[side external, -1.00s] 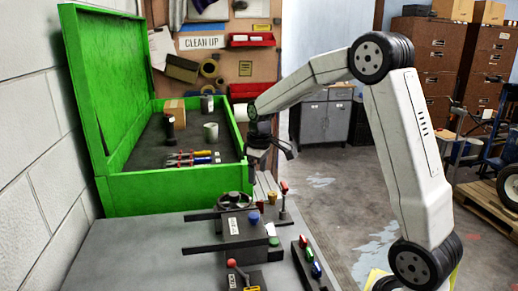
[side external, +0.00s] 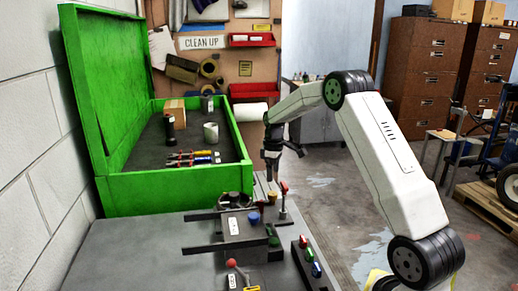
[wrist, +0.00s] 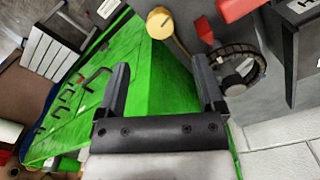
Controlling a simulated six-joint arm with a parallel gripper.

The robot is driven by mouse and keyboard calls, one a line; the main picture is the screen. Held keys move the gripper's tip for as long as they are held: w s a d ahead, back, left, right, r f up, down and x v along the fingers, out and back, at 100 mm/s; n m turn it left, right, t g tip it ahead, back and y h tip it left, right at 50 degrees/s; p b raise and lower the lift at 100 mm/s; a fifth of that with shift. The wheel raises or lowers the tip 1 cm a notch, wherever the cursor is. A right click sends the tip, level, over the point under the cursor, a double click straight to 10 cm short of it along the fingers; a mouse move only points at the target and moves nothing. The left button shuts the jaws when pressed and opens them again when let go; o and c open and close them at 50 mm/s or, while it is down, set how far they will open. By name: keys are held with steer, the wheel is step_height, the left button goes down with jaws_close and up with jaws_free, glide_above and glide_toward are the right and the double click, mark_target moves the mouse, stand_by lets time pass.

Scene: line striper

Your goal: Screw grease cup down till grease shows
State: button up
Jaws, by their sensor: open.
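A small brass-coloured cup (side external: 271,197), which looks like the grease cup, stands at the far right end of the machine in the side view. In the wrist view a round brass cap (wrist: 159,22) shows at the top, ahead of and between my fingertips. My gripper (side external: 272,177) hangs pointing down just above the brass cup in the side view, apart from it. In the wrist view my gripper (wrist: 161,78) has its two fingers wide apart with nothing between them. I cannot make out any grease.
A black handwheel (wrist: 240,68) lies right of the brass cap in the wrist view. A red-topped lever (side external: 284,187) and a blue knob (side external: 253,217) stand close to the cup. The green toolbox (side external: 175,190) stands behind left, its lid raised.

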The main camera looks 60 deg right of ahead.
mark_target(273, 193)
steer(key=shift+f, duration=0.3)
steer(key=shift+f, duration=0.1)
steer(key=shift+f, duration=3.75)
jaws_close()
steer(key=shift+m, duration=0.3)
